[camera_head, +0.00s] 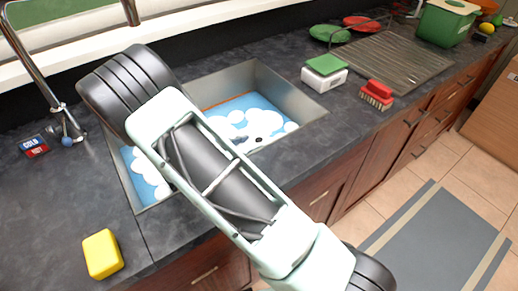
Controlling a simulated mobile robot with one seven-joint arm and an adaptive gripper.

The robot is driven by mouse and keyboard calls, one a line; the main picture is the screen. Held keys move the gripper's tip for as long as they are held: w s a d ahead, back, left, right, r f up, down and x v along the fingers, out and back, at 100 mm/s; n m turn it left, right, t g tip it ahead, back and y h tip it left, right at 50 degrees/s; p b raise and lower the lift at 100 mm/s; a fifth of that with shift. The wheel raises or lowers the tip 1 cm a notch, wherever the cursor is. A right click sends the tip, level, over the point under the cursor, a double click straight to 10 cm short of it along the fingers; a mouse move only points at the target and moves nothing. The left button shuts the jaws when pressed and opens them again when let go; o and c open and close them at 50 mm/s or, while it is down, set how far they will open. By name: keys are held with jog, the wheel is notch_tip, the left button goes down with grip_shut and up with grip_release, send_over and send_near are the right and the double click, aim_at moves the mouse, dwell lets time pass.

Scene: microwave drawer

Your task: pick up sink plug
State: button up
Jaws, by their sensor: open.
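The sink (290,97) is a metal basin set in the dark counter, with a blue-and-white cloud pattern on its floor. Small dark spots (258,139) show on the sink floor right of my arm; I cannot tell whether they are the sink plug or the drain. No other thing that could be the plug stands out. My arm crosses the picture from the lower right to the upper left and hides the middle of the sink. My gripper does not show.
A yellow sponge (102,254) lies on the counter at lower left. A tap (35,62) and a cold/hot sign (33,146) stand at left. A green-topped white box (324,71), a red brush (377,94) and a dish rack (392,62) are right of the sink.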

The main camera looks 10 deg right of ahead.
aim_at(256, 144)
jog(key=b+x, duration=0.2)
jog(key=x, duration=0.2)
jog(key=shift+f, duration=0.2)
jog(key=shift+w+d, duration=0.2)
jog(key=shift+d, duration=0.05)
jog(key=shift+c, duration=0.6)
grip_shut()
